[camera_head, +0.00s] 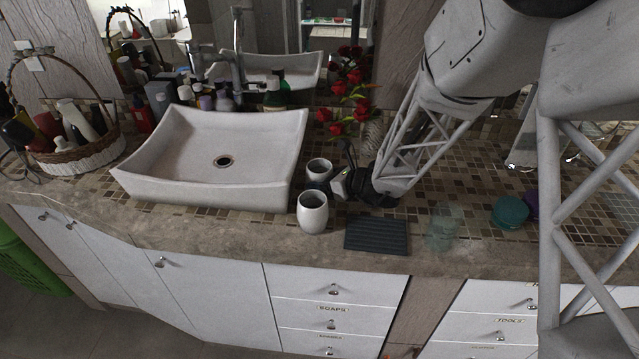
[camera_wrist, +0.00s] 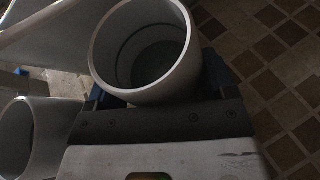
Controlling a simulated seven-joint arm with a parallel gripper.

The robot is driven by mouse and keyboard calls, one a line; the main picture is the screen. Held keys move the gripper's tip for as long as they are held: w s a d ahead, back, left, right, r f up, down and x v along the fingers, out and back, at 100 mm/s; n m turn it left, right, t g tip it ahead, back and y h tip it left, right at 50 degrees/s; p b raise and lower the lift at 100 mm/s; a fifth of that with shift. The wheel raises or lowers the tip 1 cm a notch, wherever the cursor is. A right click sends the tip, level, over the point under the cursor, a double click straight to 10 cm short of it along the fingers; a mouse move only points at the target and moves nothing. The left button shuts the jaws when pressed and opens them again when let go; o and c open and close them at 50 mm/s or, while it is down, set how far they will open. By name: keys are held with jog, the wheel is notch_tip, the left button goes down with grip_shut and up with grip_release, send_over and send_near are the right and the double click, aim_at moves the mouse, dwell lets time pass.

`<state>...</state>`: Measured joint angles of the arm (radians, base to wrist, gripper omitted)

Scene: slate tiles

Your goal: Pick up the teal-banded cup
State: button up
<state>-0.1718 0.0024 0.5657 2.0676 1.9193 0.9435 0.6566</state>
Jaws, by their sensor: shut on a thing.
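A pale cup (camera_head: 319,166) stands upright beside the basin, behind a second pale cup (camera_head: 313,214). My gripper (camera_head: 328,181) reaches it from the right and is shut on it. The held cup's lower part looks dark bluish; I cannot tell band from finger there. In the wrist view the held cup (camera_wrist: 183,62) sits between the two blue-grey fingers, its open mouth facing the camera and its interior empty. The second cup also shows in the wrist view (camera_wrist: 48,130), close at the left, outside the fingers. No teal band shows clearly on either cup.
The white basin (camera_head: 150,180) stands close to the left. A dark ribbed mat (camera_head: 377,235) lies front right. Translucent glassware (camera_head: 444,228) and a teal jar (camera_head: 509,212) stand farther right. Red flowers (camera_head: 337,128) and bottles stand behind. The counter's front edge is near.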

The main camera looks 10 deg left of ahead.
jog(key=shift+r, duration=0.15)
notch_tip(320, 180, up, 10)
dwell(0.8)
dwell(1.3)
jog(key=w+a+r+n+g, duration=0.1)
jog(key=w+a+n+g, duration=0.3)
jog(key=a, duration=0.9)
jog(key=w+a+r+n+g, duration=0.1)
jog(key=w+a+n+g, duration=0.4)
jog(key=a, duration=0.8)
jog(key=shift+w+g, duration=0.7)
jog(key=shift+w, duration=0.35)
jog(key=shift+w+r, duration=0.1)
jog(key=shift+r, duration=0.2)
